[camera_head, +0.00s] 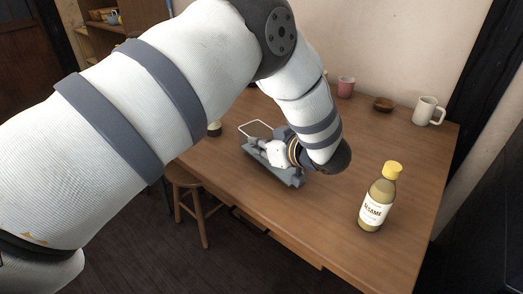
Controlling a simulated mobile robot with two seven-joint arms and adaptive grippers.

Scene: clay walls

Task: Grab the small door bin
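My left arm comes in from the left and bends down over the wooden table, with its wrist above the table's middle. My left gripper (270,158) is low over the tabletop, pointing to the left. A pale, thin-rimmed frame (256,127) shows just beyond the gripper; it may be part of the small door bin, but most of it is hidden or too small to make out. I cannot tell whether the fingers touch it or are closed on it. My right gripper is not in view.
A sesame bottle (378,200) with a yellow cap stands on the table's (310,220) right part. A pink cup (346,87), a brown bowl (383,104) and a white mug (427,111) stand along the back. A wooden stool (186,180) is at the left edge. The front middle is clear.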

